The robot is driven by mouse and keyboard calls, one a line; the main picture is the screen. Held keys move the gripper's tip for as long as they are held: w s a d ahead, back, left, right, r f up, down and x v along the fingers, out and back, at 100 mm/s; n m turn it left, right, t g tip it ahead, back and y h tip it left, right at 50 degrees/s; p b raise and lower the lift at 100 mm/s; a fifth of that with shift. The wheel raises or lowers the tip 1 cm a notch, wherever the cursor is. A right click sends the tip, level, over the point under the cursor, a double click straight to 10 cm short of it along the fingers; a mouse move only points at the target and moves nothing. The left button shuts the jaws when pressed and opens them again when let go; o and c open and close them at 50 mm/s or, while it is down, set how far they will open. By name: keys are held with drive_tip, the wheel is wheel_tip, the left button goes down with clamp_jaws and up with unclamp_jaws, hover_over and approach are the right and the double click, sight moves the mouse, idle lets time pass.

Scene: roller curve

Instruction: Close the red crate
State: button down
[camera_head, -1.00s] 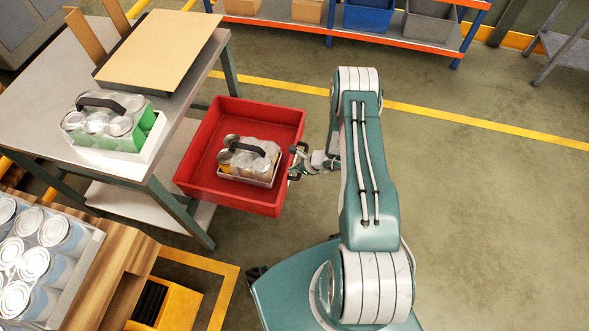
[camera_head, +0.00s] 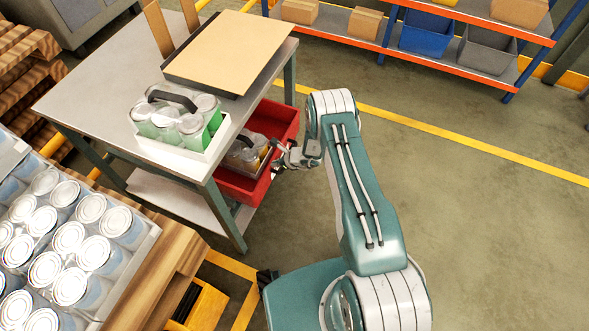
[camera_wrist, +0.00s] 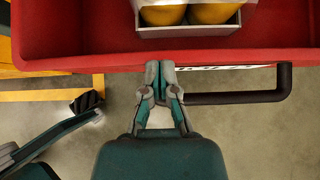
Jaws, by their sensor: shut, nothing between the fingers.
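The red crate (camera_head: 278,119) sits under the grey table top, drawer-like, with its outer part sticking out on the right. It holds a pack of cans (camera_head: 245,151) with a dark handle. In the wrist view, the crate's red front wall (camera_wrist: 90,57) runs across the top, with a dark bar handle (camera_wrist: 240,97) at its right. My gripper (camera_head: 283,153) is at the crate's front. In the wrist view my gripper (camera_wrist: 160,68) is shut and empty, fingertips at the front wall just left of the handle; contact is hard to judge.
A table (camera_head: 85,95) carries a white tray of cans (camera_head: 180,150) and a flat board (camera_head: 232,48). A wooden pallet with many cans (camera_head: 60,240) stands at the lower left. Shelving (camera_head: 400,52) stands at the back. Floor on the right is clear.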

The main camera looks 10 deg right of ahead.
drive_tip(key=w+a, duration=0.1)
drive_tip(key=a, duration=0.1)
drive_tip(key=w+a, duration=0.1)
drive_tip(key=shift+w+a, duration=0.15)
drive_tip(key=shift+a, duration=0.2)
drive_tip(key=shift+w, duration=0.35)
drive_tip(key=shift+a, duration=0.25)
